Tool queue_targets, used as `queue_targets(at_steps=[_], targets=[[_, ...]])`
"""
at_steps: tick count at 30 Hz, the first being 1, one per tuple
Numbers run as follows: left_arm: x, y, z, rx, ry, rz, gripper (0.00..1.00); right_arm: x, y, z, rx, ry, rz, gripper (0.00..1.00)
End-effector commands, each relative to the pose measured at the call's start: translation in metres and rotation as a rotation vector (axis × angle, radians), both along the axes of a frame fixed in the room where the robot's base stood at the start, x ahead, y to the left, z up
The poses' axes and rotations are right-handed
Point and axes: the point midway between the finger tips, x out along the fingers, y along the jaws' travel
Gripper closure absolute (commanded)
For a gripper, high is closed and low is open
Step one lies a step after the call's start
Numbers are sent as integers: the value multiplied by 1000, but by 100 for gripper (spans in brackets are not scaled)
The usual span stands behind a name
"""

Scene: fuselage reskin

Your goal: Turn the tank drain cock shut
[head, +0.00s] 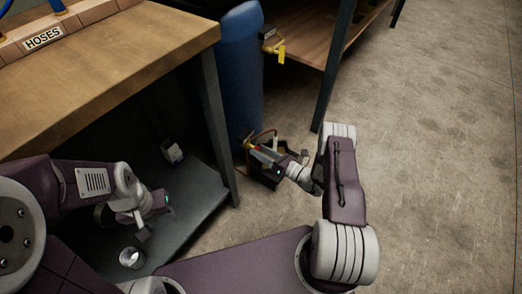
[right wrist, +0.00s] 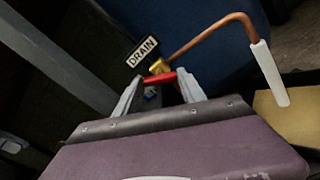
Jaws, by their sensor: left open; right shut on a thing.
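The blue tank (head: 241,75) stands upright behind the bench leg. Its drain cock has a brass body (right wrist: 157,67) beside a DRAIN label (right wrist: 143,51), with a red lever (right wrist: 161,79) across it. My right gripper (right wrist: 164,88) is shut on the red lever. In the head view my right gripper (head: 273,155) is low at the tank's foot, and the cock is small there. A copper pipe (right wrist: 212,34) runs from the cock to a white sleeve (right wrist: 270,73). My left gripper (head: 158,208) is open and empty under the bench, away from the tank.
A dark open container (head: 262,181) stands on the floor below the cock. A wooden bench (head: 110,75) with a HOSES label (head: 43,38) is at left; its grey leg (head: 217,130) is close to the tank. A small cup (head: 131,257) is on the lower shelf. Floor at right is clear.

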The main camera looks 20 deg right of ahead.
Motion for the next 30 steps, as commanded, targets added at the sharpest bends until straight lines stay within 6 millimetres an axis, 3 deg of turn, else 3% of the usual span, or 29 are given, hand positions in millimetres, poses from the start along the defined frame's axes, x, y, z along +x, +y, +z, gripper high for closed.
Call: queue_targets(at_steps=[30], targets=[[0,0,14,0,0,0,56,-1,0,-1,706,554,-1,93]])
